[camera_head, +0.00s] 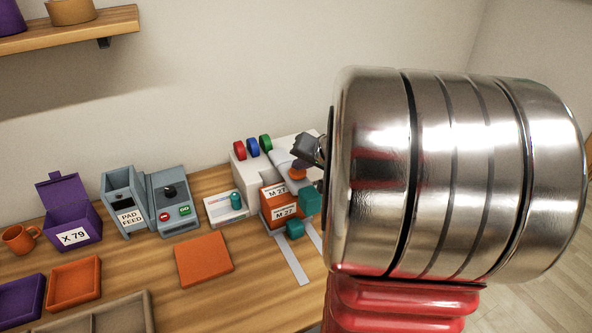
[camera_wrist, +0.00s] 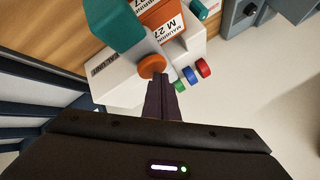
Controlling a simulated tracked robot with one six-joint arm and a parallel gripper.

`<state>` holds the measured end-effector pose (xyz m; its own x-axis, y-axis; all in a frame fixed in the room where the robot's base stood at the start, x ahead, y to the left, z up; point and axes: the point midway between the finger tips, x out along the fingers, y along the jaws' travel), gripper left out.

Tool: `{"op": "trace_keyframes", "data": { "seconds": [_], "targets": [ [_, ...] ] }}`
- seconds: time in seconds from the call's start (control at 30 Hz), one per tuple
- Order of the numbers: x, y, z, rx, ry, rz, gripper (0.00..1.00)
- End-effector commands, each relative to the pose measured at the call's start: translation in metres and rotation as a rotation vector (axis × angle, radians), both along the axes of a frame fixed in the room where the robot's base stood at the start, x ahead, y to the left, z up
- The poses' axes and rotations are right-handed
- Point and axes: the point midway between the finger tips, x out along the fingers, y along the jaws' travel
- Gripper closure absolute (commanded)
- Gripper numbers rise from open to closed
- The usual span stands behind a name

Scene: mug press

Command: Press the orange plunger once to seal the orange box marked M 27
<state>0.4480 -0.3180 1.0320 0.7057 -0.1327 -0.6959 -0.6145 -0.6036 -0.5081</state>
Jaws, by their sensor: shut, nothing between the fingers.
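The orange plunger (camera_head: 297,174) is a small round knob on the white press (camera_head: 243,163). It also shows in the wrist view (camera_wrist: 151,66), just beyond my fingertips. The orange box (camera_head: 267,209) marked M 27 sits at the front of the press below the plunger, by teal blocks (camera_head: 310,201). Part of it shows in the wrist view (camera_wrist: 165,14). My gripper (camera_head: 309,148) is above and close to the plunger. In the wrist view its dark fingers (camera_wrist: 163,84) are together and empty. I cannot tell whether they touch the plunger.
Red, blue and green knobs (camera_head: 252,147) stand on top of the press. To the left are a grey control unit (camera_head: 172,200), a purple X 79 box (camera_head: 70,222) and an orange mug (camera_head: 19,238). An orange mat (camera_head: 204,260) lies in front. My arm hides the right side.

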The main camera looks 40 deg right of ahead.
Motion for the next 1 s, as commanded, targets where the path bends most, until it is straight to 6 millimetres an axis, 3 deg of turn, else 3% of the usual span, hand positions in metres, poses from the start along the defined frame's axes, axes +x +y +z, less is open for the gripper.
{"op": "trace_keyframes", "data": {
  "seconds": [1.0],
  "targets": [
    [-0.0008, 0.0007, -0.0107, 0.002, 0.004, 0.001, 1.00]
  ]
}}
